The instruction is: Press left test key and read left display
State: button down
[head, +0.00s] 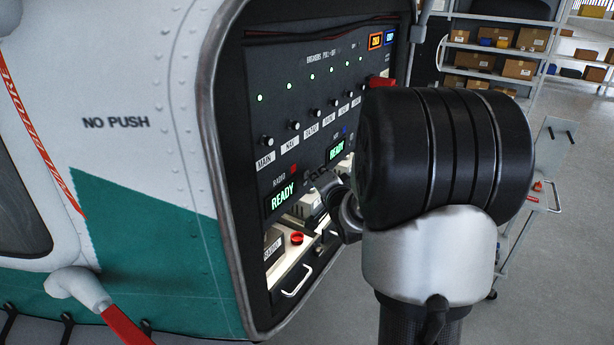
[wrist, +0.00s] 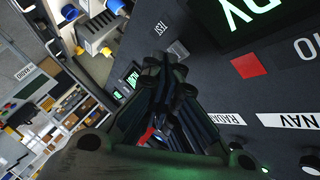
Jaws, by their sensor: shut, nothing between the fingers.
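The left display (head: 282,197) sits under the RADIO label and shows READY in green letters. The red key (head: 293,168) is just above it. In the wrist view the red key (wrist: 248,65) lies flat on the dark panel, beside part of the lit display (wrist: 252,14). My gripper (head: 327,186) is shut and empty, in front of the panel to the right of the left display. In the wrist view my gripper (wrist: 165,75) is apart from the red key. My wrist hides part of the panel's right side in the head view.
A right display (head: 335,150) also reads READY, with a blue key (head: 344,130) above it. Several breaker knobs (head: 294,126) and green lights line the panel above. Shelves with boxes (head: 520,68) stand behind.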

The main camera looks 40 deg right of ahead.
jog(key=shift+w+a, duration=0.15)
jog(key=shift+w, duration=0.2)
dwell(0.8)
jog(key=shift+s, duration=0.1)
jog(key=shift+s+d, duration=0.25)
jog(key=shift+s, duration=0.4)
jog(key=s, duration=0.1)
jog(key=s+d, duration=0.1)
jog(key=s, duration=0.1)
jog(key=s+d, duration=0.1)
jog(key=shift+s, duration=0.3)
dwell(0.5)
